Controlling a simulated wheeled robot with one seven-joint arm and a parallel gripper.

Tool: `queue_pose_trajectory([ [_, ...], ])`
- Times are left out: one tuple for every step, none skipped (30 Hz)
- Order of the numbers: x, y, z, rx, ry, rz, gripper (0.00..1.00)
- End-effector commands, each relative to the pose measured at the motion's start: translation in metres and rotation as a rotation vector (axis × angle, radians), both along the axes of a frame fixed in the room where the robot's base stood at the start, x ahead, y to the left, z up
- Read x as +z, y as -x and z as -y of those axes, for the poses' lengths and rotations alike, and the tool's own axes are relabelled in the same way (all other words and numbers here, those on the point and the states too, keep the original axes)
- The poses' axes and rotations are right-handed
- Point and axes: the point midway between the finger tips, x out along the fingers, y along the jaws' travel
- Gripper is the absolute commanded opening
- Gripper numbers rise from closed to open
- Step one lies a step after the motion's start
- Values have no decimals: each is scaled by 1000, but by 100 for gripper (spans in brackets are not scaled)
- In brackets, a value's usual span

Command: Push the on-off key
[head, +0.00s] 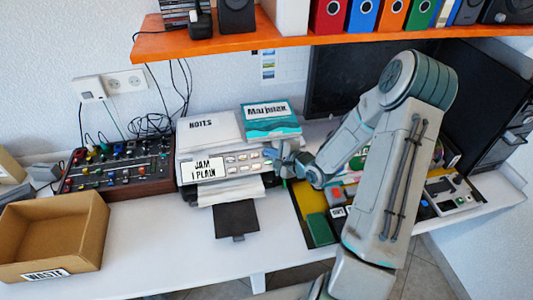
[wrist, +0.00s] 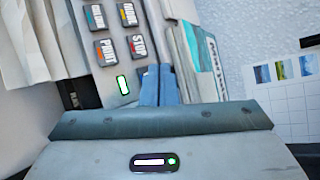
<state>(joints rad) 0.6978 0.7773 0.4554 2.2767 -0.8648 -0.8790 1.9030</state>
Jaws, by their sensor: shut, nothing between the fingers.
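A grey-white printer (head: 222,178) stands on the white desk in the head view, with a front panel of several small keys and a sign reading "JAM I PLAIN". In the wrist view the panel has dark keys with labels, among them a "PRINT" key (wrist: 106,52) and a "STOP" key (wrist: 137,46). A small green-lit piece (wrist: 123,84) sits below them; I cannot tell which part is the on-off key. My gripper (head: 284,157) is at the right end of the panel. Its fingers (wrist: 157,72) are shut and empty, beside the green-lit piece; contact cannot be made out.
A notes stack and a teal book (head: 271,122) lie on the printer. A mixer panel (head: 118,166) and an open "WASTE" box (head: 87,216) are at left. An orange shelf (head: 225,42) hangs above. My arm covers part of the desk's right side.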

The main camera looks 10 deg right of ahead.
Motion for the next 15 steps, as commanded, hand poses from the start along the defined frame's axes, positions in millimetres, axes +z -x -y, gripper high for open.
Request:
queue_pose_trajectory([
  [-2, -1, 0, -1, -2, -1, 0],
  [-3, -1, 0, -1, -2, -1, 0],
  [-4, -2, 0, -1, -2, -1, 0],
  [-5, -3, 0, -1, -2, -1, 0],
  [-6, -3, 0, -1, -2, -1, 0],
  [-6, -4, 0, 0, -1, 0, 0],
  [-6, -4, 0, 0, -1, 0, 0],
  [-6, -4, 0, 0, -1, 0, 0],
  [-6, -4, 0, 0, 0, 0, 0],
  [-6, -4, 0, 0, 0, 0, 0],
  [-6, -4, 0, 0, 0, 0, 0],
  [-6, -3, 0, 0, 0, 0, 0],
  [-6, -3, 0, 0, 0, 0, 0],
  [-6, -3, 0, 0, 0, 0, 0],
  [-6, -4, 0, 0, 0, 0, 0],
])
